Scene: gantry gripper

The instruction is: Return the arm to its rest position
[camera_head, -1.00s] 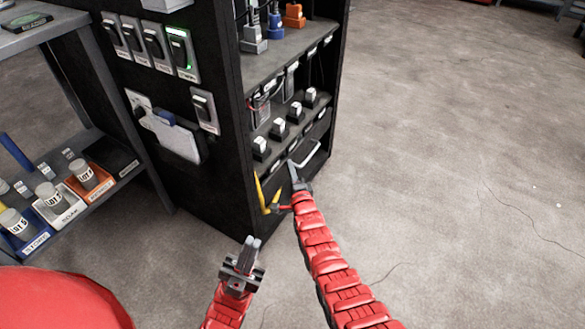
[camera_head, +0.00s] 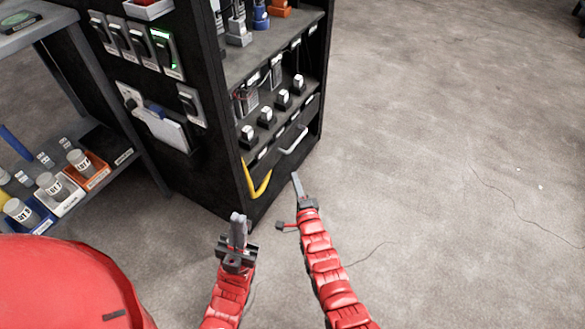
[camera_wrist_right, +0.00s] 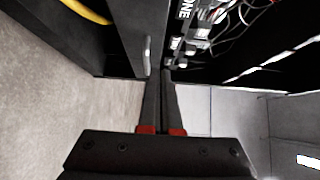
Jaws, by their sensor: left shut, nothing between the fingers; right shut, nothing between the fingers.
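My right gripper (camera_head: 296,179) is shut and empty, in front of the lower right corner of the black cabinet (camera_head: 215,190). Its red arm runs down to the bottom edge of the head view. In the right wrist view its two dark fingers (camera_wrist_right: 162,85) are together, with nothing between them. My left gripper (camera_head: 238,222) is shut and empty, low in the head view, in front of the cabinet's base and over the floor.
The cabinet has a drawer with a white handle (camera_head: 294,141) and a yellow handle (camera_head: 257,183) on its lower front. A grey shelf unit (camera_head: 130,155) with jars and coloured trays stands at left. The concrete floor (camera_head: 440,150) at right is clear.

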